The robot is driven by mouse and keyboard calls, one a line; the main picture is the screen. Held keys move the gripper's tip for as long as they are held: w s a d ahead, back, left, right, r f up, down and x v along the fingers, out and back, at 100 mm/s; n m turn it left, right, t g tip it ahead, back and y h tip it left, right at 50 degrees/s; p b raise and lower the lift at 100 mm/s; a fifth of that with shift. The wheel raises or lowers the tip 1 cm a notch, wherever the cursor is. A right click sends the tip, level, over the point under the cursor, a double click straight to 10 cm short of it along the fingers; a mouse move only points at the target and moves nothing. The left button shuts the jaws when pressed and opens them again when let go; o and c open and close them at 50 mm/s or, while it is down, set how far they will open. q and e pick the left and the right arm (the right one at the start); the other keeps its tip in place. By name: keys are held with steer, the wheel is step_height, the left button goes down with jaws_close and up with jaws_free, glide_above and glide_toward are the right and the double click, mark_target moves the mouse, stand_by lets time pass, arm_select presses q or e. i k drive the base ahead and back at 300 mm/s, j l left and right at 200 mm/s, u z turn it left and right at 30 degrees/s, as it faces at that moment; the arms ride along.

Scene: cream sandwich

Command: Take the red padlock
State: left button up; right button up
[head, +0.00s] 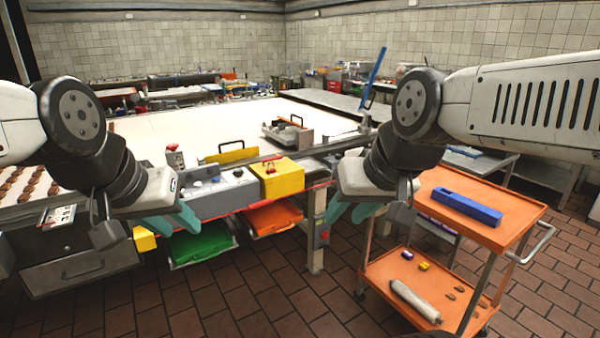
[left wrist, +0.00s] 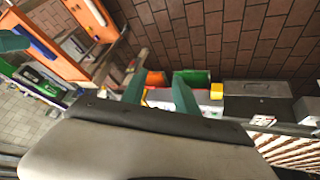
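I cannot make out a padlock for certain. A small red item (head: 324,235) shows on the front leg of the workbench in the head view, too small to identify.
A long bench (head: 230,125) has a yellow box (head: 280,178) at its front edge. A green bin (head: 203,243) and an orange bin (head: 272,218) hang below. An orange cart (head: 450,240) holds a blue box (head: 467,207) at right. The tiled floor in front is clear.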

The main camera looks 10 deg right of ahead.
mark_target(269, 171)
steer(key=i+j+z, duration=0.45)
steer(key=i, duration=0.25)
steer(key=i+j+z, duration=0.45)
steer(key=i+j, duration=0.15)
steer(key=i, duration=0.1)
